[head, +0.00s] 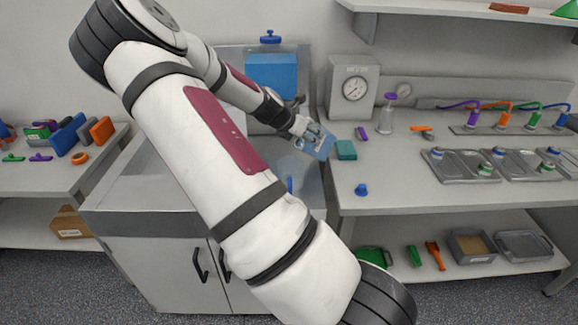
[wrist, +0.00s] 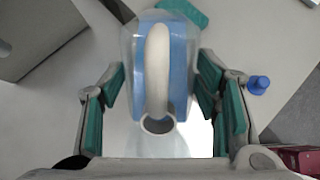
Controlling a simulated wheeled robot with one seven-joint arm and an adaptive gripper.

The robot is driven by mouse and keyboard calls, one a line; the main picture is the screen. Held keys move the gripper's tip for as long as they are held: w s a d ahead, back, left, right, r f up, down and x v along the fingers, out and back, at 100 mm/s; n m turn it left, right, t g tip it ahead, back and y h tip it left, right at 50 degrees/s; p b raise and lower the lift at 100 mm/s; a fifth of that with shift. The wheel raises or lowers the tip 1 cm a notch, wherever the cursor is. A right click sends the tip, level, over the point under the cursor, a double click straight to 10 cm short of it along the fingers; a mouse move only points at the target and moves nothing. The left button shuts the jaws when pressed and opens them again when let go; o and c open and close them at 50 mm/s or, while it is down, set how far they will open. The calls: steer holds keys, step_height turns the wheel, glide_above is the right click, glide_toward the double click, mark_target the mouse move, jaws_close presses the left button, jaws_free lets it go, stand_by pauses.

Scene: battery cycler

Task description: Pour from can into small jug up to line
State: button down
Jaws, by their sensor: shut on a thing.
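My gripper (head: 308,130) is shut on a translucent can with blue in it (head: 320,146), held in the air near the sink's right edge. The can looks tilted in the head view. In the wrist view, the can (wrist: 180,75) lies between the teal finger pads of my gripper (wrist: 163,85), with its pale handle and round open mouth towards the camera. A loose blue cap (head: 361,189) lies on the bench front; it also shows in the wrist view (wrist: 258,84). A small blue thing (head: 290,184) shows beside my arm, partly hidden.
A large blue container (head: 270,72) with a blue knob stands behind the sink. A grey gauge box (head: 352,88), a teal block (head: 346,150) and several metal trays (head: 458,178) are on the right bench. Bare bench lies around the loose cap. My arm hides much of the sink.

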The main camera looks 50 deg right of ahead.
steer(key=shift+w+a+f+h+b, duration=0.2)
steer(key=shift+f+h+b, duration=0.3)
steer(key=shift+b, duration=0.4)
stand_by(0.3)
steer(key=shift+s+a+r+h+b, duration=0.1)
steer(key=shift+a+r+h+b, duration=0.1)
steer(key=shift+h+b, duration=0.7)
stand_by(2.5)
